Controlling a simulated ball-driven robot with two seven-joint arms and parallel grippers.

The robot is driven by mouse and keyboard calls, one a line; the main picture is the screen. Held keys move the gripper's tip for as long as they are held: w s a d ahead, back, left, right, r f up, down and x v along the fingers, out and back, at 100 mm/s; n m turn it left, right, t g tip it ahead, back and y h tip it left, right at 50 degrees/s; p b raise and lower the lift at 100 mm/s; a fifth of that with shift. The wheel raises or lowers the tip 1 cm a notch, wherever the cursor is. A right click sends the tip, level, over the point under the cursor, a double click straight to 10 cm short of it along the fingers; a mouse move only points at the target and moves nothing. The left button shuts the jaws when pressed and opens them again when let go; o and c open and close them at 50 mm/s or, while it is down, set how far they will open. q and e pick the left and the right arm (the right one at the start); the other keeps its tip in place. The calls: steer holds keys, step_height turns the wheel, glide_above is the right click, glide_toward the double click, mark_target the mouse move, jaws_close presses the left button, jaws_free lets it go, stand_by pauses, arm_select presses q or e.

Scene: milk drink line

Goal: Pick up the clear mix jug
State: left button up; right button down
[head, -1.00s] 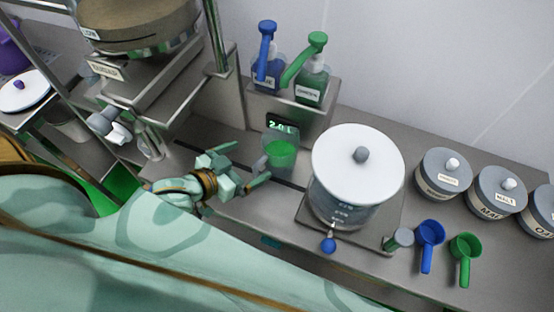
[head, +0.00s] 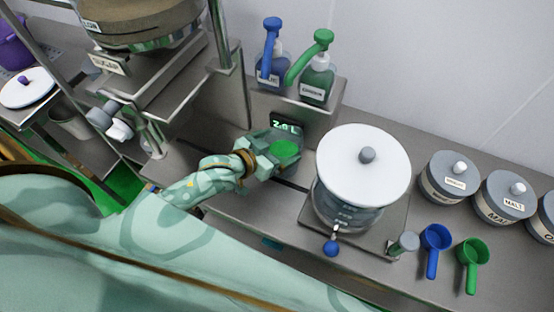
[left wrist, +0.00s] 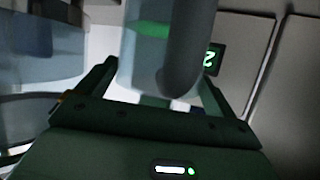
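The clear mix jug (head: 287,148) holds green liquid and stands on the counter just in front of the green "2.0 L" display. My left gripper (head: 272,158) is at the jug and hides much of its lower part in the head view. In the left wrist view the jug (left wrist: 145,45) stands upright between the two spread fingers of my left gripper (left wrist: 160,85), with its dark grey handle (left wrist: 190,50) towards the camera. The fingers look open, with a gap beside the handle; firm contact does not show. My right gripper is not in view.
A large clear vessel with a white lid (head: 363,165) stands close to the right of the jug. Blue (head: 271,55) and green (head: 317,70) pump bottles stand on the ledge behind. A blue scoop (head: 434,245) and a green scoop (head: 472,260) lie at the right.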

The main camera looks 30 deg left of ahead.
arm_select(q)
steer(key=c, duration=1.5)
steer(key=shift+o, duration=0.2)
steer(key=shift+r, duration=0.15)
